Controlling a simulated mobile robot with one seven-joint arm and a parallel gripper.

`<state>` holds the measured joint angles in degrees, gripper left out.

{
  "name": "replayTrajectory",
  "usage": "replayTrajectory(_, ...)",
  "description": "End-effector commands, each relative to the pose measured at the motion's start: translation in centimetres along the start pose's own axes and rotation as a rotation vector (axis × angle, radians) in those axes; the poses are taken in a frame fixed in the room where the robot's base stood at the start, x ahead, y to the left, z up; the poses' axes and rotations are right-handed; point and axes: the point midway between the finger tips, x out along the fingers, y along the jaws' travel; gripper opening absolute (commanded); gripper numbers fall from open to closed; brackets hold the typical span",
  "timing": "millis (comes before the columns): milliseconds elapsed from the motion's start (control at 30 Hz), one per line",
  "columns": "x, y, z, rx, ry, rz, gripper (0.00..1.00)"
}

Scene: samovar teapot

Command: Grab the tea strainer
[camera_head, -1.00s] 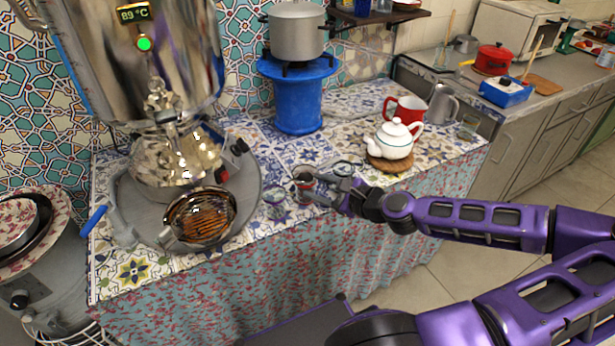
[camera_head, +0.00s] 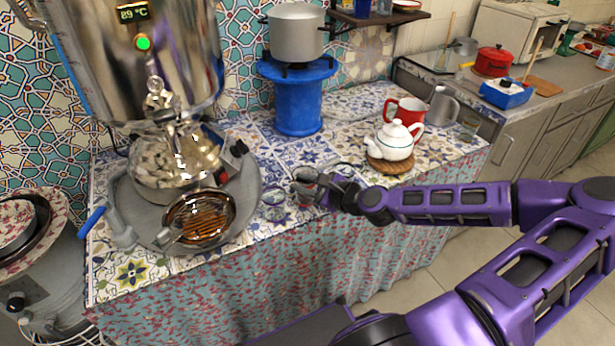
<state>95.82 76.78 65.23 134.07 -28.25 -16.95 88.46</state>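My gripper (camera_head: 320,189) is low over the tiled counter (camera_head: 225,262), its fingertips at the right side of a small dark-rimmed vessel (camera_head: 303,184). I cannot tell whether the fingers touch it or how far apart they are. A small round item with a thin rim (camera_head: 346,168) lies just behind the gripper, partly hidden by it. It may be the tea strainer, but it is too small to be sure. A clear glass (camera_head: 273,197) stands left of the small vessel.
A metal samovar (camera_head: 160,60) and a glossy bowl (camera_head: 200,217) stand on a round grey tray (camera_head: 250,190) at left. A white teapot (camera_head: 395,140) sits on a wooden trivet at right, near a red mug (camera_head: 410,110). A blue stand (camera_head: 298,100) holds a pot (camera_head: 297,32) behind.

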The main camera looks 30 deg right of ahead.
Motion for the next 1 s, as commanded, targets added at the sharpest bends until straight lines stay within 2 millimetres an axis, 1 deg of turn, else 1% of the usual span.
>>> replayTrajectory(33,0.0,0.0,0.0,0.0,0.0,0.0,0.15)
replayTrajectory(100,0.0,0.0,0.0,0.0,0.0,0.0,0.02)
replayTrajectory(133,0.0,0.0,0.0,0.0,0.0,0.0,0.0)
replayTrajectory(533,0.0,0.0,0.0,0.0,-0.001,0.001,0.0)
replayTrajectory(600,-0.1,-0.1,0.3,0.0,0.0,0.0,0.0)
replayTrajectory(667,-0.3,-0.5,0.8,-0.002,-0.001,0.0,0.0)
replayTrajectory(767,-0.9,-1.2,2.2,-0.004,0.0,-0.001,0.0)
replayTrajectory(1000,-2.6,-3.5,6.2,-0.003,0.001,-0.001,0.0)
